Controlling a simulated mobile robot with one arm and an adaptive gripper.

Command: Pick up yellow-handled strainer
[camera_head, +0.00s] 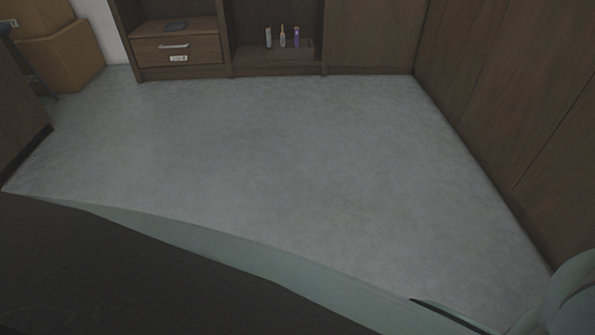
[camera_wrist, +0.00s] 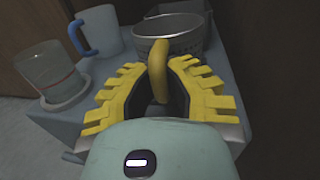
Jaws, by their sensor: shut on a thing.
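In the wrist view, the strainer is a grey metal bowl (camera_wrist: 172,36) with a thick yellow handle (camera_wrist: 159,66) that points toward my gripper. My gripper (camera_wrist: 160,70) has yellow ribbed fingers, shut on the handle, with one finger on each side of it. The bowl lies just beyond the fingertips. Its underside is hidden, so I cannot tell whether it touches the blue-grey surface (camera_wrist: 70,128) below. Neither the strainer nor my gripper shows in the head view.
A white mug (camera_wrist: 100,32) with a blue handle stands left of the strainer. A clear glass (camera_wrist: 45,70) on a pale saucer (camera_wrist: 66,100) stands nearer, at the surface's left edge. The head view shows open grey floor (camera_head: 270,170) and a wooden cabinet (camera_head: 370,40) behind.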

